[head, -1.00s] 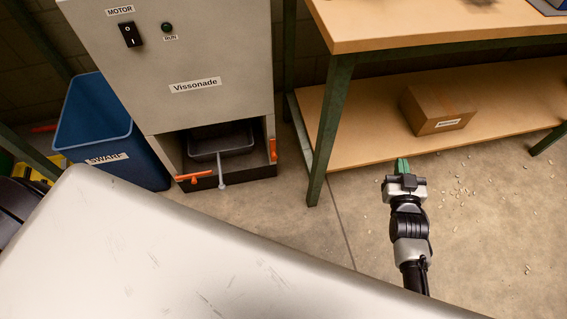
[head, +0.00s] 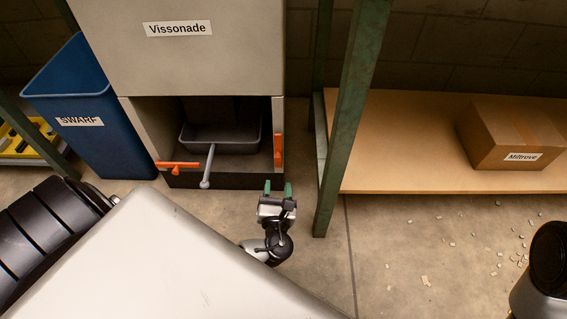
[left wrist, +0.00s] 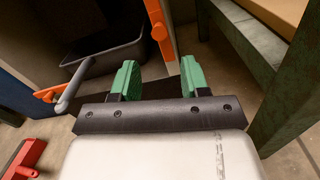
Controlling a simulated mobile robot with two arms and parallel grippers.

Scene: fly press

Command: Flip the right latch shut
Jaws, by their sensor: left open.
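The right latch (head: 278,150) is an orange lever standing upright on the right post of the press's lower opening. It also shows at the top of the left wrist view (left wrist: 159,30). The left latch (head: 178,165) is orange and lies level across the lower left edge of the opening. My left gripper (head: 277,189), with green fingers, is open and empty. It is low in front of the right post, just below the right latch and apart from it. In the left wrist view the latch is beyond the gap between the fingers (left wrist: 158,76). My right gripper is not in view.
A grey tray (head: 225,147) sits inside the opening, with a grey handle (head: 208,168) in front. A blue SWARF bin (head: 75,140) stands left. A green bench leg (head: 345,125) stands close right of my gripper. A carton (head: 510,135) lies on the low shelf.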

